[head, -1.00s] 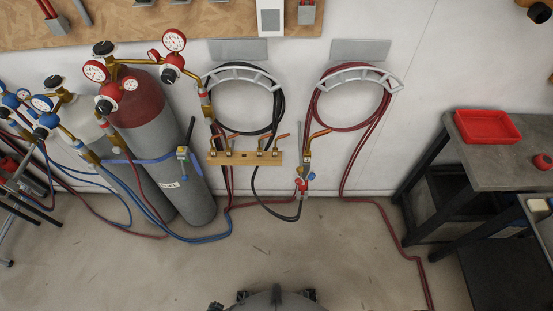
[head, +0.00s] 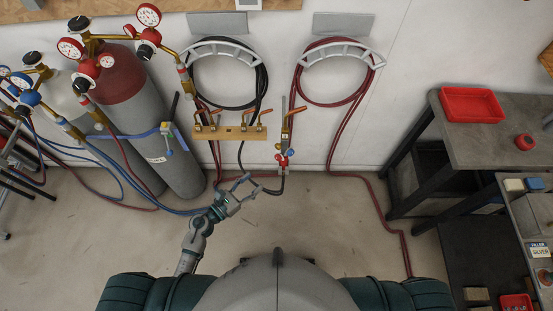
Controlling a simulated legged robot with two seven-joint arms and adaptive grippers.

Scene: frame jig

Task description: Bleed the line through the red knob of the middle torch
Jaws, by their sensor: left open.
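A brass torch (head: 287,132) hangs upright on the wall at the right end of the wooden rack (head: 229,132). At its lower end are a red knob (head: 281,161) and a blue knob (head: 291,153). Several other brass fittings with orange handles sit along the rack; I cannot tell which torch is the middle one. My left gripper (head: 250,187) is open, below the rack and left of the red knob, apart from it. A dark hose passes close to its fingers; I cannot tell whether they touch. My right gripper is not in view.
Gas cylinders (head: 160,125) with gauges stand at the left, with blue and red hoses across the floor. A black hose coil (head: 262,85) and a red hose coil (head: 301,85) hang on the wall. A workbench (head: 475,140) with a red tray (head: 478,90) stands right.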

